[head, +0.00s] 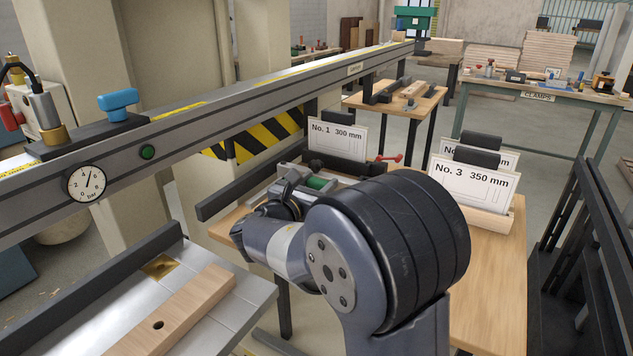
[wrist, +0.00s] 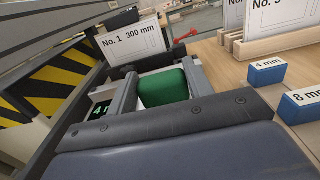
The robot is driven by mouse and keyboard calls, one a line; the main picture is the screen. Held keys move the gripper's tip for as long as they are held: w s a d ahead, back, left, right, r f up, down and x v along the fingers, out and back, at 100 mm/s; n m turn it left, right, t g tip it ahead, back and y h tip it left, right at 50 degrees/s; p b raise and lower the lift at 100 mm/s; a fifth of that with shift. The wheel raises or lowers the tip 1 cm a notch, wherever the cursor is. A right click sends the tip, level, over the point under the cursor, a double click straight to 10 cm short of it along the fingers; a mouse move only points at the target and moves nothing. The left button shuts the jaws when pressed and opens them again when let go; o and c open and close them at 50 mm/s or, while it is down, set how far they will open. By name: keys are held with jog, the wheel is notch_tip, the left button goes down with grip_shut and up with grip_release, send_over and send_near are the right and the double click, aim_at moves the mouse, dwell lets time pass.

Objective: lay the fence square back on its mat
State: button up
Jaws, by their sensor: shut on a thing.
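My gripper (wrist: 162,80) is shut on a green block (wrist: 163,88), which shows between its two grey fingers in the wrist view. I take this block for the grip of the fence square; the rest of that tool is mostly hidden by the gripper and cannot be made out. In the head view the green part (head: 319,183) shows just beyond my wrist, over or near the wooden bench, below the No. 1 card. Whether it touches the bench cannot be told. I cannot make out the mat in either view.
The No. 1 card (head: 337,139) and No. 3 card (head: 473,184) stand on the wooden bench (head: 490,285). Blue blocks marked 4 mm (wrist: 267,71) and 8 mm (wrist: 303,104) lie at right. A long grey rail (head: 230,110) with a dial (head: 87,183) runs along the left.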

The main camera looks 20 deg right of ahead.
jog(key=shift+f+b, duration=2.15)
jog(key=shift+f, duration=0.95)
jog(key=shift+f, duration=0.15)
jog(key=shift+f+b, duration=0.45)
jog(key=shift+f, duration=0.05)
jog(key=o, duration=1.8)
jog(key=shift+o, duration=0.2)
jog(key=shift+a, duration=0.1)
jog(key=shift+p+v, duration=0.45)
jog(key=shift+v, duration=4)
jog(key=shift+r, duration=0.1)
